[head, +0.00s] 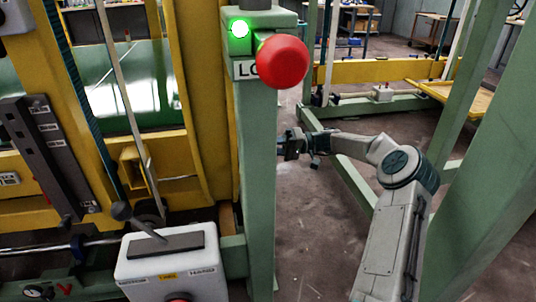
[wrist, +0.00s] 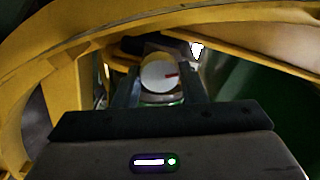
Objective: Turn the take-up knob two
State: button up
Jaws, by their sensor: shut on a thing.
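I see no label that says which take-up knob this is. In the head view my gripper (head: 290,146) reaches left behind the green post. Its fingertips and the knob are hidden there.
The green post (head: 256,190) carries a red button (head: 282,62) and a lit green lamp (head: 239,29). A white lever box (head: 140,270) stands at front left. Yellow framing (wrist: 200,15) arches close over the knob. A green beam (head: 480,190) rises at right.

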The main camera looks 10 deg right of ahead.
jog(key=n+b, duration=1.4)
jog(key=n, duration=0.8)
jog(key=shift+r, duration=0.1)
dwell(0.4)
jog(key=shift+s, duration=0.1)
jog(key=o, duration=1)
jog(key=shift+d, duration=0.1)
